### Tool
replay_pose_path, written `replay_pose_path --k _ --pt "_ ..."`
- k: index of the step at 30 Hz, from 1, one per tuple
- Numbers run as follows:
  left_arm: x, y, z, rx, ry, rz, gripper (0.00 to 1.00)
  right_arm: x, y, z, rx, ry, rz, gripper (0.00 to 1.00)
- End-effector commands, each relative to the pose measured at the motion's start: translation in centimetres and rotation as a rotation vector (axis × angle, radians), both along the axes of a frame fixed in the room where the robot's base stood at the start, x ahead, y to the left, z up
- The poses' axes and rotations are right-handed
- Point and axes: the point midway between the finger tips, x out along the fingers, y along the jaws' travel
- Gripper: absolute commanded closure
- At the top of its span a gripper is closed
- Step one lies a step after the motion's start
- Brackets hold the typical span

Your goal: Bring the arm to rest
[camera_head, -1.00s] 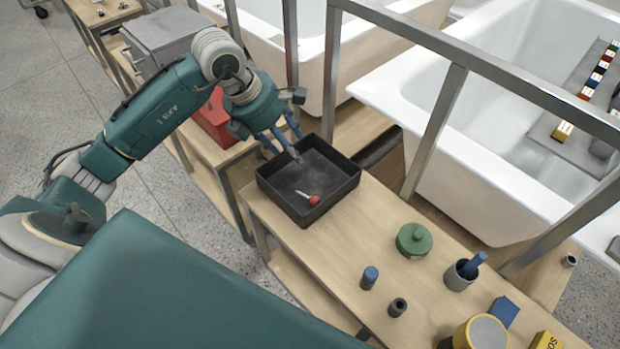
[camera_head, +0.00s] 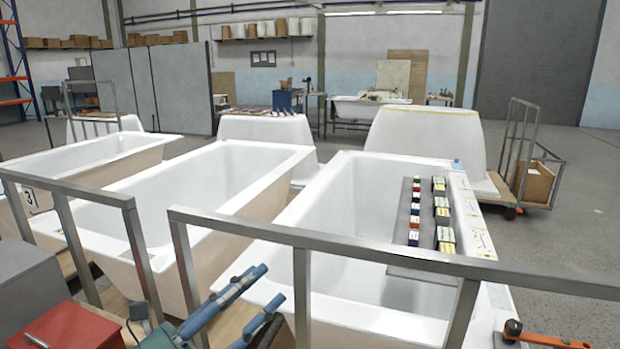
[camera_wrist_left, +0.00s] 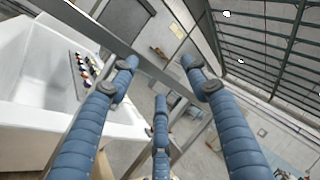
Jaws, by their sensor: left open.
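My left gripper (camera_head: 270,284) shows at the bottom of the head view, its blue padded fingers pointing up and to the right, in front of the metal rail and the tubs. In the left wrist view its three blue fingers (camera_wrist_left: 160,76) are spread apart with nothing between them. The gripper is open and empty. Most of my left arm is below the picture. My right gripper is in neither view.
A metal rail (camera_head: 330,241) runs across in front of several white bathtubs (camera_head: 335,190). A grey rack with coloured blocks (camera_head: 415,225) lies over the right tub. A red box (camera_head: 68,328) is at lower left. An orange tool (camera_head: 550,341) is at lower right.

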Motion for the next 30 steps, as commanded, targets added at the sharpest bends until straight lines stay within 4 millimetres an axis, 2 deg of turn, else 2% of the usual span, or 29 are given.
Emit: replay_pose_path --k 1,2,5,6,8,9,11,12,14,15,18,21,24,30 --pt "0.9 2.3 0.5 -0.164 0.074 0.078 0.53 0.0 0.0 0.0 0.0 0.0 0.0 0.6" --pt "1.5 3.9 0.4 -0.258 0.123 0.13 0.53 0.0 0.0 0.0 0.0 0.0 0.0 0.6" --pt "3.1 9.5 -2.2 -0.545 0.312 0.309 0.53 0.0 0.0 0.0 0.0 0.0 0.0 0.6" --pt "3.4 11.7 -4.2 -0.65 0.399 0.384 0.53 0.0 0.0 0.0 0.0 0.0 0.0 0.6" --pt "3.3 14.3 -7.6 -0.78 0.526 0.488 0.53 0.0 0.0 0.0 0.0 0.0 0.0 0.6" --pt "2.9 15.7 -10.1 -0.854 0.61 0.555 0.53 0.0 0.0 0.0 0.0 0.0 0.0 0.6" --pt "1.8 17.2 -14.1 -0.95 0.736 0.65 0.53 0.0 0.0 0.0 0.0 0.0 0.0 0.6" --pt "0.9 17.9 -16.7 -1.005 0.822 0.71 0.53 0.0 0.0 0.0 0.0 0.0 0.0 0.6" --pt "-1.0 18.4 -20.6 -1.075 0.949 0.797 0.53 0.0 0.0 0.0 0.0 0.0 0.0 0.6" --pt "-2.4 18.5 -23.0 -1.113 1.032 0.851 0.53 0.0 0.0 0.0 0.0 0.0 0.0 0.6" --pt "-6.5 18.0 -28.3 -1.184 1.232 0.972 0.53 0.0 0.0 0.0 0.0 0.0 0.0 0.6" --pt "-10.4 17.0 -32.0 -1.222 1.401 1.068 0.53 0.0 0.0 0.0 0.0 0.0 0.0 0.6" --pt "-13.9 15.7 -34.5 -1.24 1.54 1.14 0.53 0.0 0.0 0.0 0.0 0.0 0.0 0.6" --pt "-20.1 13.2 -37.6 -1.24 1.775 1.253 0.53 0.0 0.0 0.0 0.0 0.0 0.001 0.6"
